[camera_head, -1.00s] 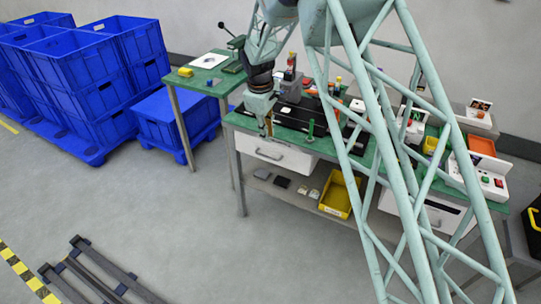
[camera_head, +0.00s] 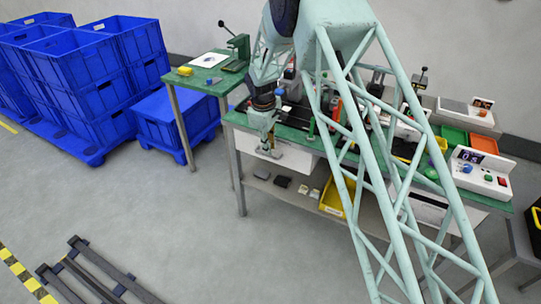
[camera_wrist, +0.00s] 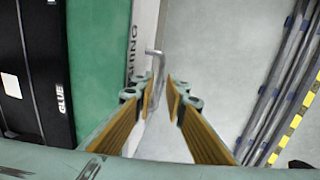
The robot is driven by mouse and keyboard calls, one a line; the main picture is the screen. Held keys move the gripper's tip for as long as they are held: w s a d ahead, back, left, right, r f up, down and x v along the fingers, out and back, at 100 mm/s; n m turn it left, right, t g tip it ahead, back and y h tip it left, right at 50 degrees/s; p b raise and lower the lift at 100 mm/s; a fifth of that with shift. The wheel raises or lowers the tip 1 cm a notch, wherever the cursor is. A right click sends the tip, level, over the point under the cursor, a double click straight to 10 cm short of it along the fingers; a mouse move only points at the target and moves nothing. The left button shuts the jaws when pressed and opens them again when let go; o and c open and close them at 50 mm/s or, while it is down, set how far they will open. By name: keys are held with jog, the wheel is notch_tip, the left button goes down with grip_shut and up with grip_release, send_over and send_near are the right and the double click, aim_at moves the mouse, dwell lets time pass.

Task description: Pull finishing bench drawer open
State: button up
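The finishing bench (camera_head: 238,118) has a green top and a white drawer (camera_head: 290,158) under its front edge. The drawer front looks flush with the bench. In the wrist view the white drawer front (camera_wrist: 143,35) runs down the middle with part of a lettered label. A grey bar handle (camera_wrist: 157,62) stands out from it. My gripper (camera_head: 267,153) is low at the left part of the drawer front and hides the handle in the head view. In the wrist view my gripper (camera_wrist: 164,88) is open, its fingertips at the handle; contact cannot be told.
A black case (camera_wrist: 35,60) marked GLUE lies on the bench top. A yellow bin (camera_head: 334,197) sits on the lower shelf. Blue crates (camera_head: 105,90) stand at the left. A dark rack (camera_head: 95,270) lies on the floor in front, with clear floor between.

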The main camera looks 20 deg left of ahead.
aim_at(271, 157)
jog(key=shift+w+f+b, duration=0.25)
jog(key=shift+f, duration=0.9)
jog(key=shift+w+f+b, duration=0.2)
jog(key=shift+f, duration=0.9)
grip_shut()
jog(key=shift+s, duration=0.15)
